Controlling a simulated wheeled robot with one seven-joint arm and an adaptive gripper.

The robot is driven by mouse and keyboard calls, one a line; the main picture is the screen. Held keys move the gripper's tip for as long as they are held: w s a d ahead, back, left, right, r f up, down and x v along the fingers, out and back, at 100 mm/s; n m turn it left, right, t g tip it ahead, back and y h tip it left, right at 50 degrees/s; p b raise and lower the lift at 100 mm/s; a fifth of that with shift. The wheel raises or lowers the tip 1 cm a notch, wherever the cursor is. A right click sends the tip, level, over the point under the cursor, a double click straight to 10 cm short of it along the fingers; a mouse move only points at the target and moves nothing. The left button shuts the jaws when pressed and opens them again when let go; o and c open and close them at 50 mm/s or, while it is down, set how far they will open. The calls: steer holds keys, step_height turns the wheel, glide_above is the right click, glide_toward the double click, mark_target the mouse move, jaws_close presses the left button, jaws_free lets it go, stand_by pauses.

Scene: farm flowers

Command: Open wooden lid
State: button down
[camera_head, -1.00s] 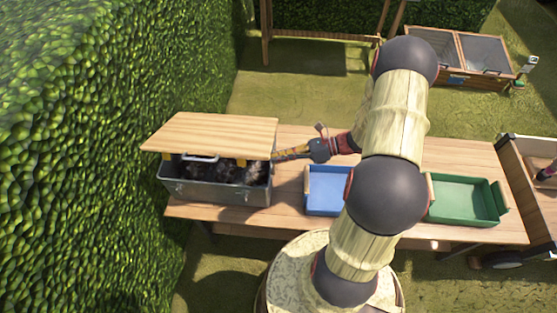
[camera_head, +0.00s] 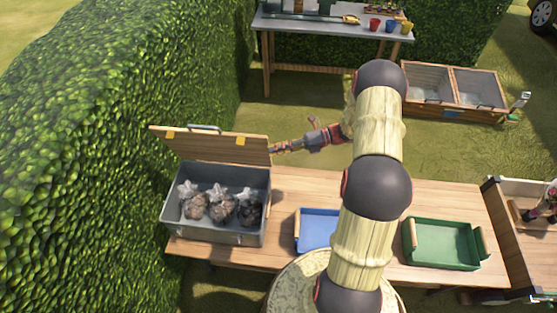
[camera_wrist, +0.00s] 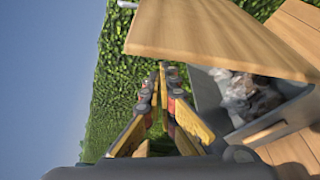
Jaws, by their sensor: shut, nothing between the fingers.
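The wooden lid (camera_head: 215,146) stands raised and tilted up at the back of the grey metal box (camera_head: 237,239), with a metal handle (camera_head: 205,128) on its upper edge. The box lies open and holds several dark, rough lumps (camera_head: 221,209) with pale star-like tops. My gripper (camera_head: 275,149) is shut and empty beside the lid's right edge in the head view; I cannot tell whether it touches. In the wrist view my gripper (camera_wrist: 163,68) has its fingertips together, with the lid (camera_wrist: 215,35) above right and the box (camera_wrist: 209,97) beyond.
A blue tray (camera_head: 317,230) and a green tray (camera_head: 443,245) stand on the wooden table (camera_head: 290,186) to the right of the box. A tall hedge (camera_head: 80,170) runs close along the left. A cart (camera_head: 520,245) stands at the right end.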

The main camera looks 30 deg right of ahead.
steer(key=w+d+r+b, duration=0.1)
steer(key=w+d, duration=0.6)
steer(key=w, duration=0.2)
steer(key=shift+w+d+r, duration=0.2)
steer(key=shift+w+r, duration=0.1)
steer(key=shift+r, duration=0.05)
steer(key=s+a+r+p, duration=0.1)
steer(key=s+a+p, duration=0.2)
steer(key=f+b+v, duration=0.1)
steer(key=b+v, duration=0.1)
steer(key=v, duration=0.8)
steer(key=shift+d+f, duration=0.4)
steer(key=shift+f, duration=0.3)
